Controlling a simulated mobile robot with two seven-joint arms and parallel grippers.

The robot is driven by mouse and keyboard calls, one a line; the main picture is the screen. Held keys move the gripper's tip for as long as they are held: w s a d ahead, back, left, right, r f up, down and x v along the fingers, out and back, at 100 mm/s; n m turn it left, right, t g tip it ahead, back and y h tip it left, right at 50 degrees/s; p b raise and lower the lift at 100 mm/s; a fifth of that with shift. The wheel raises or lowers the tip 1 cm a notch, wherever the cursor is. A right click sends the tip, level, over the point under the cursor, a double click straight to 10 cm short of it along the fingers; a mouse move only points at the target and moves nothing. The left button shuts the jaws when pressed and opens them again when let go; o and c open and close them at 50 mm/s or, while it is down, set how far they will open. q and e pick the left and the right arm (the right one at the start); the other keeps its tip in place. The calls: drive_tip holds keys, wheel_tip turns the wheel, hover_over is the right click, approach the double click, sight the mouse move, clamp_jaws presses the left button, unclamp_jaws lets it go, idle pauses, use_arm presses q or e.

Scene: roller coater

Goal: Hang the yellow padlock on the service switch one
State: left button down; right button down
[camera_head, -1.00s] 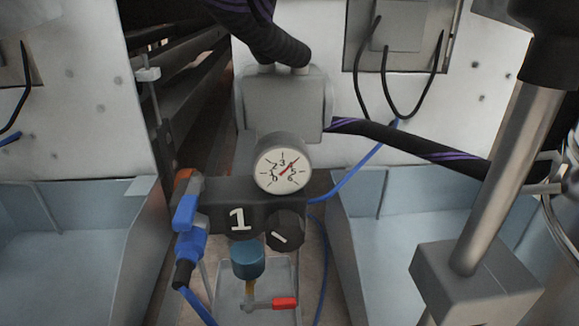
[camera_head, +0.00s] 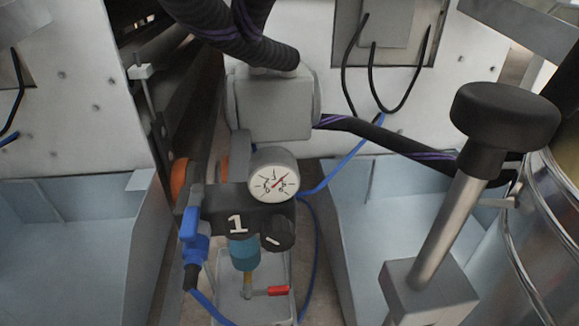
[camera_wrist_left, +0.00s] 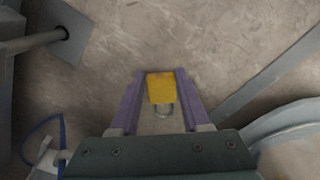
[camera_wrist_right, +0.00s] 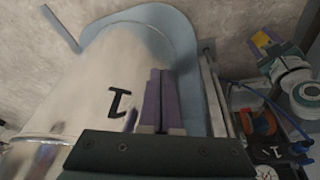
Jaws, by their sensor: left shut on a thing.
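My left gripper (camera_wrist_left: 161,100) is shut on the yellow padlock (camera_wrist_left: 160,87), with its shackle toward the wrist and bare floor beyond it. In the right wrist view, a yellow piece (camera_wrist_right: 262,39) at the upper right seems to be this padlock at my left gripper. My right gripper (camera_wrist_right: 160,85) is shut and empty, its fingers side by side in front of a pale cylinder. In the head view a black block marked 1 (camera_head: 236,224) carries a black rotary knob (camera_head: 277,235) with a white mark. I cannot tell for certain which part is the service switch. Neither gripper shows there.
A black-capped post (camera_head: 505,115) stands at right. A pale cylinder (camera_wrist_right: 90,85) fills much of the right wrist view.

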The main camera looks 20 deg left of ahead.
use_arm(q)
drive_tip(key=s+d, duration=0.2)
drive_tip(key=s, duration=0.1)
drive_tip(key=s+d, duration=0.1)
drive_tip(key=s, duration=0.2)
drive_tip(key=s+d, duration=0.2)
drive_tip(key=s, duration=0.1)
drive_tip(key=shift+s+d+p, duration=0.15)
drive_tip(key=shift+d+p, duration=0.15)
drive_tip(key=shift+s+d+r, duration=0.1)
drive_tip(key=shift+s+d, duration=0.25)
drive_tip(key=shift+s, duration=0.15)
wheel_tip(320, 180, up, 8)
drive_tip(key=p, duration=0.7)
drive_tip(key=shift+p, duration=0.4)
